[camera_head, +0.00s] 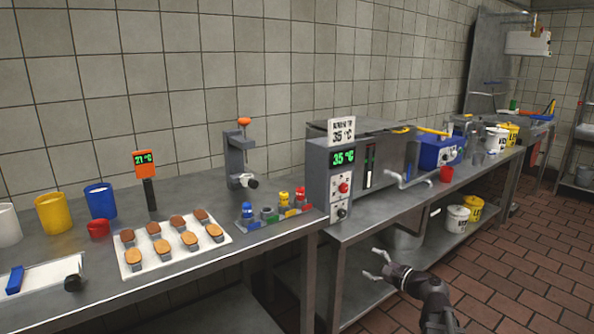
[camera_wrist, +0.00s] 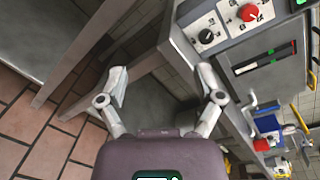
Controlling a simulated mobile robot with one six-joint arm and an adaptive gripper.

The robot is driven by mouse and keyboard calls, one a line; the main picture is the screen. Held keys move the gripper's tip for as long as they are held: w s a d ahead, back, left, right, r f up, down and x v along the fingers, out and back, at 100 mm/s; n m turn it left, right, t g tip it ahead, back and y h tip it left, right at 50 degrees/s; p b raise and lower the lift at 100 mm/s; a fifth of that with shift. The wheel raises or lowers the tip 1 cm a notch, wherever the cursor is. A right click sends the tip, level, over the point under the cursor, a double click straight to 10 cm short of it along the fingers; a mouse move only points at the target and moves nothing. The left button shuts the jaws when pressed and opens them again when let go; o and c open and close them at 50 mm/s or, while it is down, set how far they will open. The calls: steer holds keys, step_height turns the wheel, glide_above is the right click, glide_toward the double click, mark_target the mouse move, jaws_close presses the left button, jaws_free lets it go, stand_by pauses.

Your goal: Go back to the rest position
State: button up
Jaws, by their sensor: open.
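My gripper (camera_head: 377,267) is at the lower right of the head view, in front of the table edge and below the height of the tabletop. Its two fingers are spread apart with nothing between them. In the wrist view my gripper (camera_wrist: 163,90) shows open fingers pointing toward the table legs and the gap under the tables. The control box (camera_wrist: 230,20) with a red knob is above the fingers there. My arm reaches up from the bottom edge of the head view.
A white tray (camera_head: 136,269) of several small cakes lies on the left steel table (camera_head: 200,282). The control box (camera_head: 314,172) reads 35 °C. A bent tap handle (camera_head: 410,181) sticks out over the right table's edge. White and yellow buckets (camera_head: 457,219) stand on the lower shelf. The tiled floor (camera_head: 520,270) is clear.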

steer(key=s+a+f+n+g+h, duration=0.3)
steer(key=s+a+f+n+g, duration=0.15)
steer(key=s+f+n, duration=0.2)
steer(key=s+a+f+n+g+h, duration=0.2)
steer(key=s+a+f+n+g, duration=0.1)
steer(key=s+f+n+g, duration=0.4)
steer(key=s+d+f+n+g+h, duration=0.2)
steer(key=s+d+f+n+h, duration=0.15)
steer(key=s+h, duration=0.2)
step_height(320, 180, up, 32)
steer(key=p, duration=3.1)
steer(key=shift+w+a+f, duration=0.2)
steer(key=shift+a, duration=0.2)
steer(key=shift+t+h, duration=0.25)
